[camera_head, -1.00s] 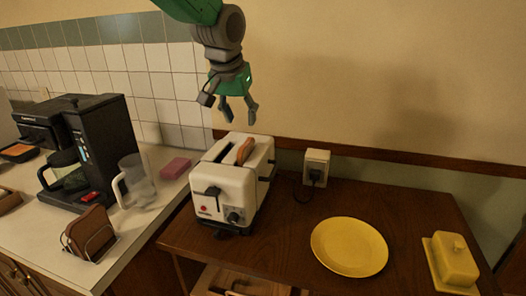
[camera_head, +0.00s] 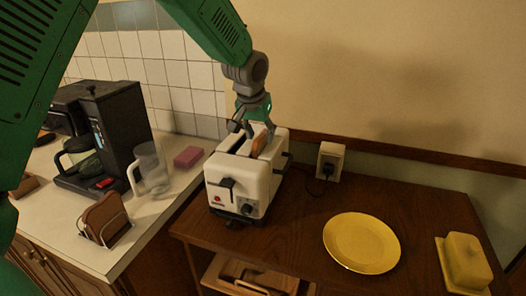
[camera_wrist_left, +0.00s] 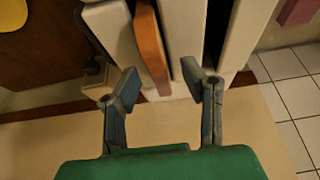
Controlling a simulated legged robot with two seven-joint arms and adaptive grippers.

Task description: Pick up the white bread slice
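A bread slice (camera_head: 259,144) with an orange-brown crust stands upright in one slot of the white toaster (camera_head: 236,182); its lower part is hidden in the slot. In the left wrist view the slice (camera_wrist_left: 151,45) shows edge-on, with the toaster's other slot empty beside it. My left gripper (camera_head: 254,128) is just above the toaster top, over the slice. In the left wrist view its fingers (camera_wrist_left: 159,87) are apart, with the slice's end near the gap between them and nothing held. My right gripper is not in view.
A yellow plate (camera_head: 361,243) and a yellow butter dish (camera_head: 466,261) are on the wooden table to the right. A wall socket (camera_head: 331,160) is behind. A glass jug (camera_head: 150,170), pink sponge (camera_head: 188,157), coffee maker (camera_head: 117,130) and rack with brown bread (camera_head: 105,218) are left.

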